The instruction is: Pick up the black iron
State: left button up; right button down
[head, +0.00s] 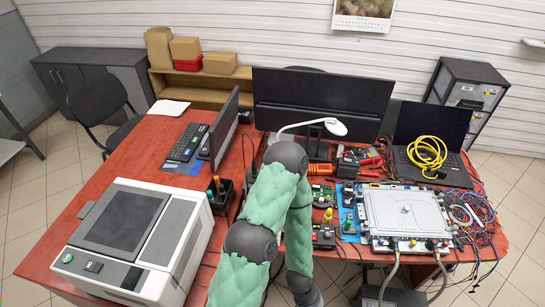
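I cannot make out with certainty which thing is the black iron. A small black holder (220,193) with orange-topped handles stands on the red table (142,150), right of the large grey-white machine. A dark box (324,236) with small coloured parts sits right of my green-covered arm. A black-and-red tool cluster (360,160) lies below the big monitor. My green-covered arm rises from the bottom, bends at mid-table and comes down again, hiding part of the table. Neither gripper shows in the head view.
The grey-white machine (135,235) fills the front left. A monitor (320,103), desk lamp (335,127), laptop (431,130) with yellow cable (427,153), silver metal case (405,212) and tangled wires (475,212) crowd the right. Some red tabletop is clear at left.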

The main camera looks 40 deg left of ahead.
aim_at(254, 174)
jog(key=u, duration=1.65)
